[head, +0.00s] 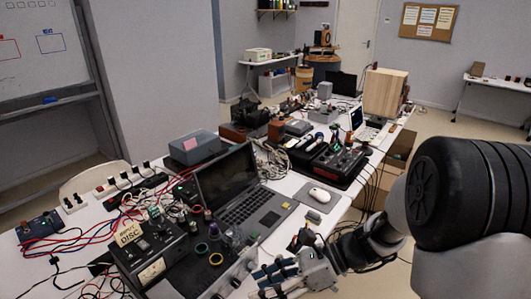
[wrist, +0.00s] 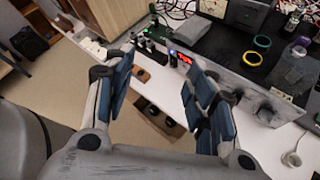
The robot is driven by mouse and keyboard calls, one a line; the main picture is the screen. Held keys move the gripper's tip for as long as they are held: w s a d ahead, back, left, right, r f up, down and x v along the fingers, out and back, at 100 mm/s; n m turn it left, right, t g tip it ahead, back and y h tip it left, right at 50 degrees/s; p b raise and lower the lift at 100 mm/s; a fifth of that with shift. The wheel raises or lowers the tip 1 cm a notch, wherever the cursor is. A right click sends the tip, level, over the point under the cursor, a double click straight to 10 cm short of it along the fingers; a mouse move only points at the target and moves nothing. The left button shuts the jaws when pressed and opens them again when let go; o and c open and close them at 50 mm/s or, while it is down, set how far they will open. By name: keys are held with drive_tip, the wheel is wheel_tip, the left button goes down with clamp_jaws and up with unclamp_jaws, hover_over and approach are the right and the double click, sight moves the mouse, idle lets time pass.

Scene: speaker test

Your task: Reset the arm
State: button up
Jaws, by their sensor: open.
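My arm (head: 400,215) reaches in from the right side of the head view, bent down toward the near edge of the cluttered table (head: 322,210). My gripper (head: 275,277) is at the bottom of the head view, low by the table's front edge. In the wrist view my gripper (wrist: 157,68) shows two blue-padded fingers spread wide apart. Nothing is held between them. Below the gap I see a strip of white table, the floor and a brown piece with dark round parts (wrist: 158,119).
Yellow (wrist: 262,41) and green (wrist: 252,58) rings lie on a dark surface. A cardboard box (head: 398,150) stands right of the table. Open floor shows at the right.

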drive_tip(key=s+d+r+n+t+h, duration=0.3)
drive_tip(key=s+d+r+n+h, duration=0.2)
drive_tip(key=n, duration=0.5)
drive_tip(key=s+d+r+n+t+h, duration=0.3)
drive_tip(key=s+d+r+n+h, duration=0.2)
drive_tip(key=s+d+n+h, duration=0.2)
drive_tip(key=shift+s+d+r+n+h, duration=0.2)
drive_tip(key=shift+s+d+n+h, duration=0.2)
drive_tip(key=shift+s+d+n, duration=1.15)
drive_tip(key=shift+w+a+n, duration=0.4)
drive_tip(key=shift+a+n, duration=0.05)
drive_tip(key=shift+a, duration=0.1)
